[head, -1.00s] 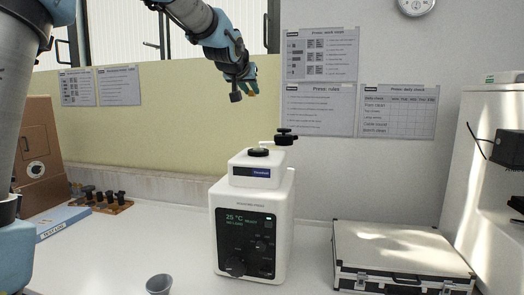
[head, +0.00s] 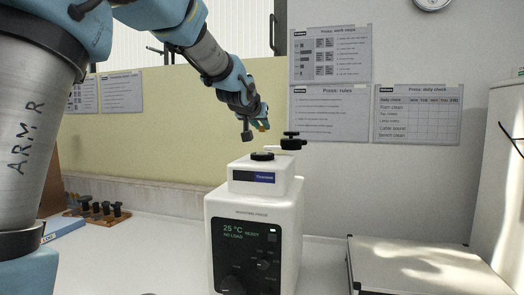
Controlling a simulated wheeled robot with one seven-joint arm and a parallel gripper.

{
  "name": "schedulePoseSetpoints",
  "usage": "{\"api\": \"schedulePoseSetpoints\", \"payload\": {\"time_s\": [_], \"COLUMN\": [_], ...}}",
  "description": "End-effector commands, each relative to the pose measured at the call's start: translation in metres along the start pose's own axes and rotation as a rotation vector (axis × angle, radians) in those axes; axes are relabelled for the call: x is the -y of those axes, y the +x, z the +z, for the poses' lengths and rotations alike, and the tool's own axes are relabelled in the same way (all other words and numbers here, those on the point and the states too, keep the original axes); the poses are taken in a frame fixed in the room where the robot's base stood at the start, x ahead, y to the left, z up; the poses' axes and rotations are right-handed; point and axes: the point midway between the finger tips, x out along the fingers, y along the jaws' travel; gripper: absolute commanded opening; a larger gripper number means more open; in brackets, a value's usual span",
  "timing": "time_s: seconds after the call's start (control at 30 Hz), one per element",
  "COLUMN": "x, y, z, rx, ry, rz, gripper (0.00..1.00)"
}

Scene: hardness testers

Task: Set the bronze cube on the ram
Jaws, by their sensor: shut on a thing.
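My gripper (head: 255,129) hangs in the air above the white press (head: 252,222). It is shut on the bronze cube (head: 263,125), of which only a small yellowish-brown patch shows beside the dark fingers. The ram looks to be the black round piece (head: 262,156) on top of the press, just below and slightly right of my gripper. A clear gap shows between the fingers and that piece.
A black knob (head: 291,141) on a swing arm stands beside the press top, to the right. A silver case (head: 415,268) lies right of the press. A wooden stand with several dark pegs (head: 97,209) is at left. Posters hang behind.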

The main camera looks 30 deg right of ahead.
Motion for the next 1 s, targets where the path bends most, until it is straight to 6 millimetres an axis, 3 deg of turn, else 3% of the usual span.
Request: {"api": "schedulePoseSetpoints", "payload": {"time_s": [0.47, 0.87, 0.9, 1.0], "x": [-0.001, 0.000, 0.000, 0.000], "y": [0.022, 0.025, 0.025, 0.025], "z": [0.054, 0.060, 0.061, 0.060], "rx": [0.002, -0.002, -0.001, -0.001], "ry": [0.001, 0.000, 0.001, 0.001], "rz": [0.001, 0.000, 0.000, 0.000], "gripper": [0.00, 0.00, 0.25, 0.36]}}
